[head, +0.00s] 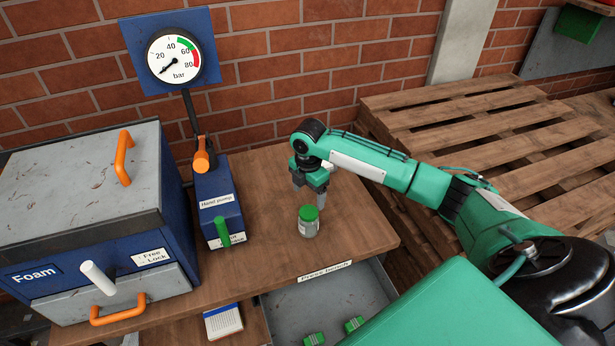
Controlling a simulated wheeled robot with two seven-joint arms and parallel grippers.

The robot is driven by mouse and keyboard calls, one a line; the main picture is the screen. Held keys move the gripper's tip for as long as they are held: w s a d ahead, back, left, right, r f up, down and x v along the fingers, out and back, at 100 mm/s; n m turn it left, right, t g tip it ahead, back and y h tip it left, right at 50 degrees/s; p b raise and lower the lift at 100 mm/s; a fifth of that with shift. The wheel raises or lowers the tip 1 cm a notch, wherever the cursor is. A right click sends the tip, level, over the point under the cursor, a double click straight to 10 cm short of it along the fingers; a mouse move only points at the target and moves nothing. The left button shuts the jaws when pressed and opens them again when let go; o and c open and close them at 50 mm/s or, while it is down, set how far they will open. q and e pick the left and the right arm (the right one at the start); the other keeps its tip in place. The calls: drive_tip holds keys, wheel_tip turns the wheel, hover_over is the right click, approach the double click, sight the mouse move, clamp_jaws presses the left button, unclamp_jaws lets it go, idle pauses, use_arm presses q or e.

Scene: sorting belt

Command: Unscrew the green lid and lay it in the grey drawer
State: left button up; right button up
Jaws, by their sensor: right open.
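A small clear jar with a green lid (309,212) stands upright on the wooden bench, near its front edge. The lid sits on the jar (308,228). My right gripper (309,196) is open and empty, fingers pointing down, just behind and above the lid; I cannot tell whether it touches it. A grey drawer (285,308) is pulled out below the bench's front edge. Two small green-and-white items (355,323) lie in it. Its front part is cut off or hidden by my arm. My left gripper is out of view.
A blue hand pump (219,195) with a green lever stands left of the jar. A blue foam box (85,252) with a grey lid, orange handles and a white knob is at the far left. A pressure gauge (173,55) is at the back. Wooden pallets (500,130) lie right.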

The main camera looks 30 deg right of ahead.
sight(309, 212)
wheel_tip(309, 212, down, 6)
drive_tip(key=shift+r+p, duration=0.25)
drive_tip(key=shift+p, duration=0.2)
drive_tip(key=shift+f, duration=0.5)
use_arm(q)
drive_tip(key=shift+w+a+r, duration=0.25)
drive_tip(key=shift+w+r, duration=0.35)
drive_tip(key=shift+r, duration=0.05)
use_arm(e)
drive_tip(key=shift+f, duration=0.1)
drive_tip(key=c, duration=1.1)
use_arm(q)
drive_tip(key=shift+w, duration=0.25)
use_arm(e)
drive_tip(key=o, duration=1)
drive_tip(key=shift+o, duration=0.2)
use_arm(q)
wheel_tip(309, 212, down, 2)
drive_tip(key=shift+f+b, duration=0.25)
drive_tip(key=shift+b, duration=0.95)
use_arm(e)
wheel_tip(309, 212, up, 14)
drive_tip(key=shift+f, duration=0.1)
